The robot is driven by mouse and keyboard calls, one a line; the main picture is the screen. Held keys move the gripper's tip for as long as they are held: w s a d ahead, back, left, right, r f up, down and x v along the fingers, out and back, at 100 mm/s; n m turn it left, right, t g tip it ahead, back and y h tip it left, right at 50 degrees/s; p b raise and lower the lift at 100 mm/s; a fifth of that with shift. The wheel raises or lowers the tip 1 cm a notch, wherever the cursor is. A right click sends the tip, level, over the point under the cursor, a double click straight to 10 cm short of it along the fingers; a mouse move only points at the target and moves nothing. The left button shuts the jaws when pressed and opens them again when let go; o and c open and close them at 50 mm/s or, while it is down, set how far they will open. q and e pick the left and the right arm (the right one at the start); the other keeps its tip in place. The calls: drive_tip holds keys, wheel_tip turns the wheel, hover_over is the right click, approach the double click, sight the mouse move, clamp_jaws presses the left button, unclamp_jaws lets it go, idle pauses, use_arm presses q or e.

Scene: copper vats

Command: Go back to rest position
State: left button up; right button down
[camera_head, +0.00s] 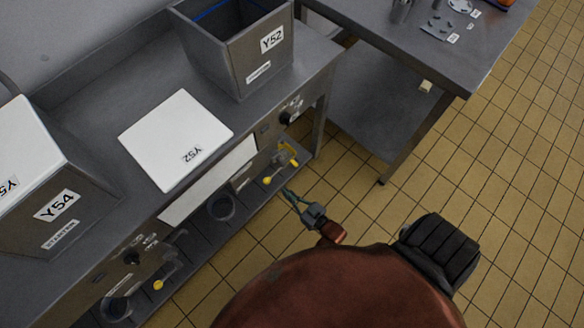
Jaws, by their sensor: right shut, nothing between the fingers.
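My right gripper (290,195) is in the lower middle of the head view, small and grey-green, with its fingers closed and nothing between them. It points up and left, over the tiled floor just in front of the steel counter, apart from the yellow valve handles. My left gripper is not in view.
A steel counter (85,118) runs along the left with an open vat Y52 (225,55), a white lid Y52 (172,135) lying flat, and a vat Y54 (78,190) under a white lid (25,140). Yellow valve handles (287,153) stick out. A steel table (455,60) stands upper right. Tiled floor (530,170) is clear.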

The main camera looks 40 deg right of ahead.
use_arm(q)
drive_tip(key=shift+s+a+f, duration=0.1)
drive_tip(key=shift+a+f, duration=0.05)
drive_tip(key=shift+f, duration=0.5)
use_arm(e)
drive_tip(key=shift+s+d, duration=0.1)
drive_tip(key=shift+s, duration=0.7)
